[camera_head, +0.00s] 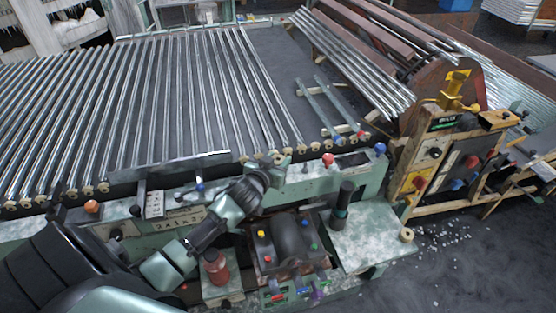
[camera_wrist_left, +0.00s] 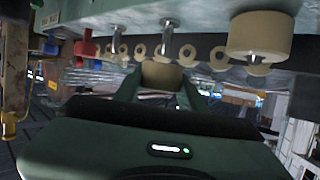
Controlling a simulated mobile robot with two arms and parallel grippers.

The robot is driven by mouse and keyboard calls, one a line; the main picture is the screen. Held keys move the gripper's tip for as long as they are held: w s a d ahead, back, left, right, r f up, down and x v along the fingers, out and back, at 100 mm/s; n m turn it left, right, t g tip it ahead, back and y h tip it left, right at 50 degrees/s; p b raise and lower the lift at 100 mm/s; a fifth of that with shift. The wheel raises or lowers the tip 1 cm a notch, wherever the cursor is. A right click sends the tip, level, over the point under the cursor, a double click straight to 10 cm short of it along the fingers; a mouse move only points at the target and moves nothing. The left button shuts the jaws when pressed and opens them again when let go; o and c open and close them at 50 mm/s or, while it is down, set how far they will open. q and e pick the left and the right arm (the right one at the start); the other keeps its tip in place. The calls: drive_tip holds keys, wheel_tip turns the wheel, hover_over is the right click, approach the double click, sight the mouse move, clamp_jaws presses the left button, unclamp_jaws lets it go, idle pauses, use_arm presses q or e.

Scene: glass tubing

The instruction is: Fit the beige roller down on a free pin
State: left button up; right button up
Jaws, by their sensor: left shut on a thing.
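My left gripper (camera_head: 278,166) is at the front rail of the machine, near the right end of the row of glass tubes. It is shut on a beige roller, which shows between its fingers in the left wrist view (camera_wrist_left: 160,76). Two bare metal pins, one (camera_wrist_left: 168,42) close to the held roller and another (camera_wrist_left: 117,42) to its left, stick out from the pale surface. Another beige roller (camera_wrist_left: 260,36) sits against that surface on the right. I cannot tell whether the held roller touches a pin. My right gripper is not in view.
Glass tubes (camera_head: 165,95) lie across the bed, with small beige rollers (camera_head: 72,195) along the front. A red knob (camera_head: 328,159) and blue knob (camera_head: 380,148) stand right of my gripper. A loose beige roller (camera_head: 406,235) is on the pale worktop (camera_head: 372,240).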

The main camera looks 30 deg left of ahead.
use_arm(q)
drive_tip(key=shift+f+b, duration=1.2)
drive_tip(key=shift+f, duration=0.65)
drive_tip(key=o, duration=1.4)
drive_tip(key=shift+d, duration=0.1)
drive_tip(key=shift+s, duration=0.1)
drive_tip(key=shift+s, duration=0.1)
drive_tip(key=shift+s, duration=0.3)
drive_tip(key=v, duration=0.3)
drive_tip(key=b+v, duration=0.1)
drive_tip(key=v, duration=0.3)
drive_tip(key=shift+w+d+r, duration=0.1)
drive_tip(key=shift+d+r, duration=0.1)
drive_tip(key=shift+r, duration=0.05)
